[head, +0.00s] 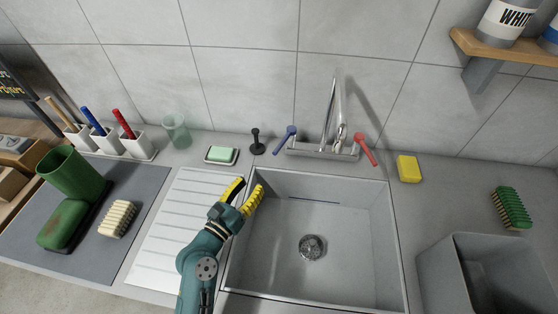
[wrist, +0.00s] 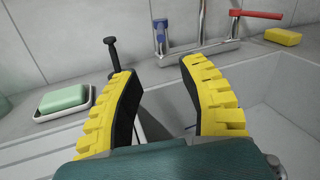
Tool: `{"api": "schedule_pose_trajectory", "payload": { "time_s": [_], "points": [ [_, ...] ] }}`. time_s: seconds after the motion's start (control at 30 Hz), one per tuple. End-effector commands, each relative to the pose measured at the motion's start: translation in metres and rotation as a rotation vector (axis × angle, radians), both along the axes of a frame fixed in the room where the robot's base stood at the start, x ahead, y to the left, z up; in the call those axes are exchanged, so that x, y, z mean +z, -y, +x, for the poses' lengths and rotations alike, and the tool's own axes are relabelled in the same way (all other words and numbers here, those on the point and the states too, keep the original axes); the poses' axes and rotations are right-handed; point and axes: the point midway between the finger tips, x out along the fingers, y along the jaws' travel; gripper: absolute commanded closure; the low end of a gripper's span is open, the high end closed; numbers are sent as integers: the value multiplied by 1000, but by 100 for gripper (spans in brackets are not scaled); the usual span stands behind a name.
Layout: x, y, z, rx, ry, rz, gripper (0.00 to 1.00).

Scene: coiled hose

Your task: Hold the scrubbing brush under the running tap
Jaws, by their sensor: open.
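The tap (head: 333,118) stands behind the sink (head: 285,262), with a blue lever (head: 285,139) on its left and a red lever (head: 366,149) on its right. I see no water stream from it. A brush with green bristles (head: 512,208) lies on the counter at the far right. A brush-like block with cream bristles (head: 118,219) lies on the grey mat at the left. I cannot tell which is the scrubbing brush. My gripper (head: 246,188) is open and empty over the sink's left edge. Its yellow fingers point toward the back counter in the wrist view (wrist: 160,75).
A grey bin (head: 440,275) stands at the right. The basin is empty.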

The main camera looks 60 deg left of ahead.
Motion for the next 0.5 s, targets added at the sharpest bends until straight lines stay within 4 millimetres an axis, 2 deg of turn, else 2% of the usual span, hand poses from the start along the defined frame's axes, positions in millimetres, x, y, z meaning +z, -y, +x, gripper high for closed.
{"api": "schedule_pose_trajectory", "payload": {
  "time_s": [0.17,0.5],
  "points": [
    [-1,-13,15,0,-16,6,58],
    [-3,-60,82,-1,-13,4,58]
  ]
}}
